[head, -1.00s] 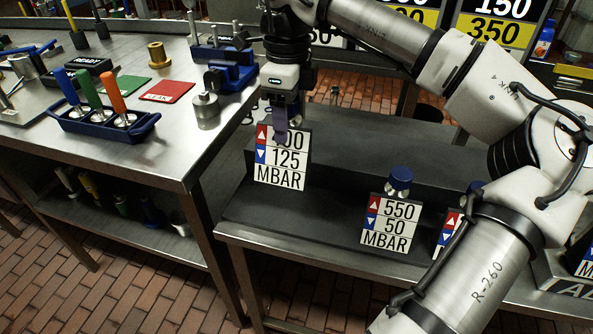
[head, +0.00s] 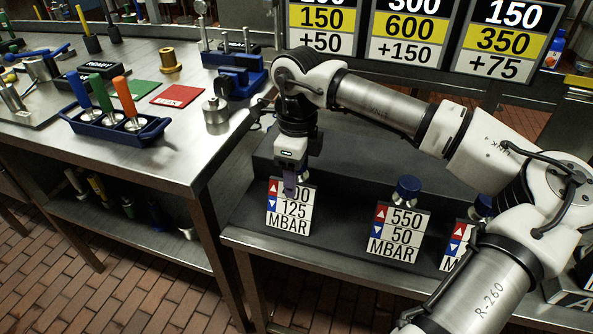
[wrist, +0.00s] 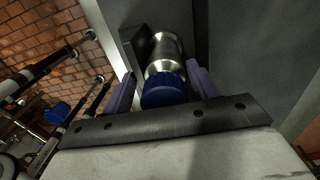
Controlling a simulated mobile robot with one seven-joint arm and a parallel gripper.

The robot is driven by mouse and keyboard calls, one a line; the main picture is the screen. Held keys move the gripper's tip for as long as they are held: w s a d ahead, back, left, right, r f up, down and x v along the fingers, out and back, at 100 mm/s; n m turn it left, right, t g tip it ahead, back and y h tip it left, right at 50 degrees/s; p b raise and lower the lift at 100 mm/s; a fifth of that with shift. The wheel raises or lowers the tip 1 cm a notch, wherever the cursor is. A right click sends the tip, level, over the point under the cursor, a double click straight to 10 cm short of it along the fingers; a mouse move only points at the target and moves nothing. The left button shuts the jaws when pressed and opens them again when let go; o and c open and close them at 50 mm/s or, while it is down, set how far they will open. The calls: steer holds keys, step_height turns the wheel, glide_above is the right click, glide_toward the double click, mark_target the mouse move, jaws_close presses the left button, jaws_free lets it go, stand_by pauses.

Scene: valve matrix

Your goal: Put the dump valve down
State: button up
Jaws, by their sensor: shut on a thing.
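The valve in my gripper (head: 290,186) carries a tag plate (head: 290,212) whose top figure is partly covered by a finger; below it reads 125 MBAR. In the wrist view its blue cap (wrist: 163,92) and silver body (wrist: 164,52) lie between my two purple fingers, beside a dark plate. My gripper is shut on it, pointing down over the left part of the black stepped stand (head: 335,222). The plate's lower edge is at or just above the stand's lower step; I cannot tell if it touches. The valve body is hidden in the head view.
A blue-capped valve (head: 408,188) with a 550/50 MBAR tag stands to the right, and another tagged valve beyond it is partly behind my arm. The left bench (head: 165,140) holds a blue tray (head: 110,127) of coloured-handled tools. A gap separates bench and stand.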

steer(key=o, duration=1.7)
step_height(320, 180, up, 12)
steer(key=shift+w+r, duration=0.1)
steer(key=shift+w, duration=0.05)
